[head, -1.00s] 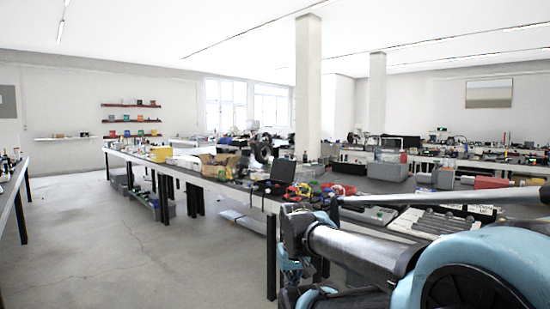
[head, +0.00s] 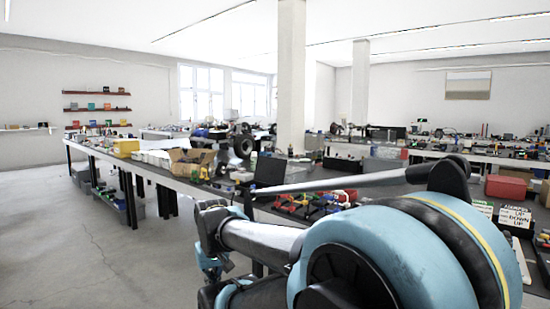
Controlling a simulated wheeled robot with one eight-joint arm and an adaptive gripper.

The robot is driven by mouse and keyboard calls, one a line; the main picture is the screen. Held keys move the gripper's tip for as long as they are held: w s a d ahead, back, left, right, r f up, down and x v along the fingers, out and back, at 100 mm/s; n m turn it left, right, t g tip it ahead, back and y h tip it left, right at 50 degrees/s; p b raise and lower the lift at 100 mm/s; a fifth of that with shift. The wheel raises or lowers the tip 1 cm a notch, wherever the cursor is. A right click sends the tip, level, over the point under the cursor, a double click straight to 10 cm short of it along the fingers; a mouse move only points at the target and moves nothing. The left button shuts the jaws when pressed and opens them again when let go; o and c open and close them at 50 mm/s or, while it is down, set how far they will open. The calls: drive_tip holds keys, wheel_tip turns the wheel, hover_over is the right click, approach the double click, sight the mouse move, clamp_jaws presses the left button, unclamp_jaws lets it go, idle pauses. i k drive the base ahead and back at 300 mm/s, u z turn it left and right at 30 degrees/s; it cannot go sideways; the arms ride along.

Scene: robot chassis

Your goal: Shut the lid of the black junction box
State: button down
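A black panel (head: 270,171) stands upright near the front edge of the long workbench. It looks like the raised lid of the black junction box. The box's lower part is mostly hidden behind a thin grey rod and my arm, so I cannot make it out clearly. My arm crosses the lower right of the head view, between the camera and the bench. I cannot make out my gripper or its fingers in this view.
The long workbench (head: 148,172) runs away to the left. A cardboard box (head: 192,162), a yellow bin (head: 125,147) and colourful parts (head: 312,202) crowd its top. A red box (head: 506,187) stands at right. Open floor (head: 90,255) lies at left.

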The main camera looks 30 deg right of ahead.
sight(273, 171)
drive_tip(key=z, duration=0.5)
drive_tip(key=i, duration=0.95)
drive_tip(key=z, duration=0.55)
